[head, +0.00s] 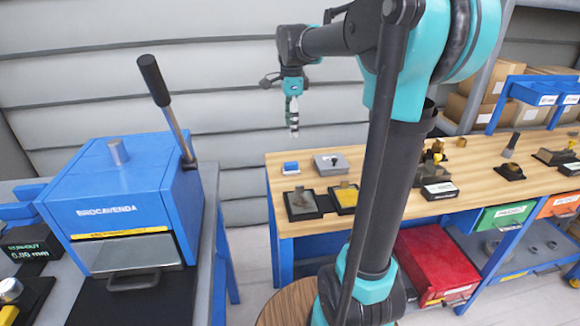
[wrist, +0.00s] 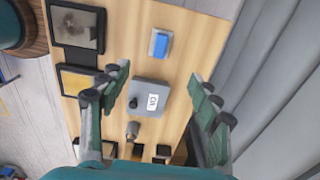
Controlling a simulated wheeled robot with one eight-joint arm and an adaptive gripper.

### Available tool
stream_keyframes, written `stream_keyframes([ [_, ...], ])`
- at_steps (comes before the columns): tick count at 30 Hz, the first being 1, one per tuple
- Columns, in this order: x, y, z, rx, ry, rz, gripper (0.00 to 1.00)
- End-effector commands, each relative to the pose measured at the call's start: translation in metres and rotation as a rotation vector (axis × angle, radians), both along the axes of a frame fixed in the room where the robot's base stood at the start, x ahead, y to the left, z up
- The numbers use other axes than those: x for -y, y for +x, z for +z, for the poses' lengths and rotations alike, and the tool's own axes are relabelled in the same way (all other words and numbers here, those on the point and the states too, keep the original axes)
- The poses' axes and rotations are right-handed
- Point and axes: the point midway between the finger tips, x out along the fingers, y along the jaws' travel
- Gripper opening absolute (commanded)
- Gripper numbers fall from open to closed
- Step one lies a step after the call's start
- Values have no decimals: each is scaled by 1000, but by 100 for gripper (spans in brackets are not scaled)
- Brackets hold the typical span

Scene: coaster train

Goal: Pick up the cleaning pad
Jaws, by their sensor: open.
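A small blue block on a pale base (head: 290,168) looks like the cleaning pad. It lies on the wooden workbench (head: 330,222) near its left end. In the wrist view the blue block (wrist: 162,46) lies beyond my fingertips, near the top. My gripper (head: 294,130) hangs above the back of the bench, pointing down. In the wrist view my gripper (wrist: 160,80) is open, with its fingers wide apart and nothing between them. It is well above the bench and apart from the pad.
A grey box with a white label (head: 331,164) sits right of the pad. Two black trays, one with a grey inset (head: 303,204) and one yellow (head: 347,197), lie in front. A blue press (head: 130,200) with a raised lever stands left. A wall is behind.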

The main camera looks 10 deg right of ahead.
Motion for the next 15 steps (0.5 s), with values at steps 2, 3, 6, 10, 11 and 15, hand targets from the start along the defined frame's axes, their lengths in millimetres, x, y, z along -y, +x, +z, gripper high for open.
stream_keyframes([
  [2, 0, 0, -17, 0, 0, 1, 63],
  [3, 0, 0, -25, 1, 0, 1, 63],
  [6, 0, 0, -46, 1, 0, 1, 63],
  [10, 0, 0, -70, 1, 0, 2, 63],
  [11, 0, 0, -75, 1, 0, 2, 63],
  [15, 0, 0, -91, 1, 0, 2, 63],
])
